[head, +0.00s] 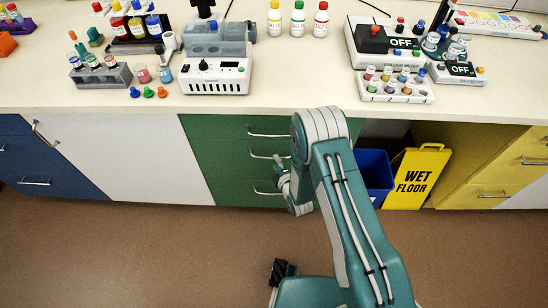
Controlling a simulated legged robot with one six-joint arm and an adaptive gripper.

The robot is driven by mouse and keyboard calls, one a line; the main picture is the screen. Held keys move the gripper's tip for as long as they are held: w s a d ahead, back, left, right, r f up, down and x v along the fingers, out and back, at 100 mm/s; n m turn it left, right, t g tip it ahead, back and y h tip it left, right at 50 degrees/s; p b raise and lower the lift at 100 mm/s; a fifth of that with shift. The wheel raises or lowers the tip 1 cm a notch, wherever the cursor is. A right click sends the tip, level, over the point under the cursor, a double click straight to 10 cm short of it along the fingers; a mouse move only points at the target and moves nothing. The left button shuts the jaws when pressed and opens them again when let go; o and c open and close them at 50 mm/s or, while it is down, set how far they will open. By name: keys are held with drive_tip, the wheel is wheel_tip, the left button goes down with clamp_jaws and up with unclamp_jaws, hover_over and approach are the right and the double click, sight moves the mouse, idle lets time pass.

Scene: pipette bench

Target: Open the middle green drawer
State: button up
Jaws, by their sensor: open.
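The green drawer unit (225,160) is under the bench, left of my arm, with three silver handles one above another. All its drawers look shut. The middle green drawer (235,162) has a thin horizontal handle (262,155). My gripper (279,170) is open in front of the green unit, close to the right end of the middle handle. I cannot tell whether it touches the handle. My forearm hides the right part of the green fronts.
A blue bin (374,172) and a yellow wet floor sign (419,176) stand to the right of my arm. Blue (50,165) and yellow (515,165) drawers flank the unit. Bottles, racks and instruments crowd the benchtop (290,90). The floor (130,250) in front is clear.

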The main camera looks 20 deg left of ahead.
drive_tip(key=shift+x, duration=1.6)
drive_tip(key=shift+d, duration=0.1)
clamp_jaws()
